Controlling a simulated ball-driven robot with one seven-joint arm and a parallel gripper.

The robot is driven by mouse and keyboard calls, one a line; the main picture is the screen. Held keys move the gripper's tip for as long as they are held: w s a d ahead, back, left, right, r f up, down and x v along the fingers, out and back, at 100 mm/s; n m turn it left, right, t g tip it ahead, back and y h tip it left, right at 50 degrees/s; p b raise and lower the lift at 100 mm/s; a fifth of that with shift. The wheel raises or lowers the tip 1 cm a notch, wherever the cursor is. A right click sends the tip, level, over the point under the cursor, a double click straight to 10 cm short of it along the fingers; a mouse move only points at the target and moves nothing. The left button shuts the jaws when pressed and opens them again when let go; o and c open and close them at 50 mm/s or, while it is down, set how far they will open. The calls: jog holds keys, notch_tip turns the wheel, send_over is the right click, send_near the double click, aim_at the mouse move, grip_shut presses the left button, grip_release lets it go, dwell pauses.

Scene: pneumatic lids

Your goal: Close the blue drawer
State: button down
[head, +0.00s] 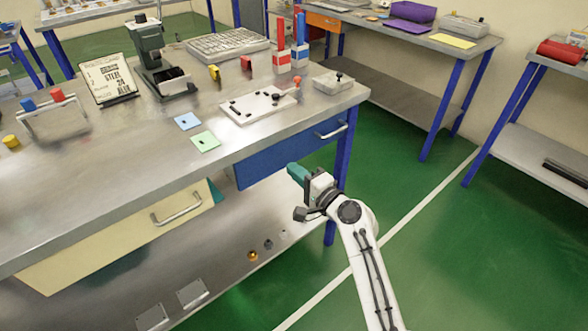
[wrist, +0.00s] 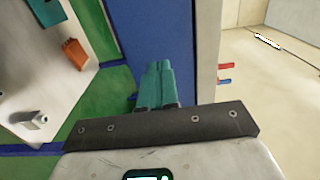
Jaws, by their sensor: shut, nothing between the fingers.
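The blue drawer (head: 275,160) is under the right part of the metal workbench. Its front looks close to the bench edge, and no drawer inside shows; I cannot tell how far out it stands. Its metal handle (head: 333,131) is at the right of the front. My gripper (head: 292,168) is at the lower part of the blue front, with its teal fingers pressed together and empty. In the wrist view the shut fingers (wrist: 157,82) point at a blue surface (wrist: 155,25), apparently the drawer front. I cannot tell whether they touch it.
A cream drawer (head: 110,235) with a metal handle is left of the blue one. A blue bench leg (head: 338,195) stands just right of my gripper. A lower shelf (head: 240,250) holds small parts. The green floor to the right is clear.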

jog(key=s+d+f+n+g+h+p, duration=0.1)
jog(key=s+d+f+n+g+p, duration=0.2)
jog(key=s, duration=0.6)
jog(key=s+d+f+n+g+h, duration=0.25)
jog(key=s+d, duration=0.25)
jog(key=s, duration=0.4)
jog(key=s+d+f+n+g+h+p, duration=0.1)
jog(key=s+d+f+n+g+p, duration=0.2)
jog(key=s, duration=0.5)
jog(key=s+d+r+n+g+h+p, duration=0.1)
jog(key=s+d+g+h, duration=0.1)
jog(key=s+d, duration=0.4)
jog(key=s+d+r+n+g+h+p, duration=0.1)
jog(key=s+d+g+h, duration=0.2)
jog(key=s+d, duration=0.4)
jog(key=s+h, duration=0.1)
jog(key=s, duration=0.7)
jog(key=shift+s, duration=0.15)
jog(key=shift+r, duration=0.1)
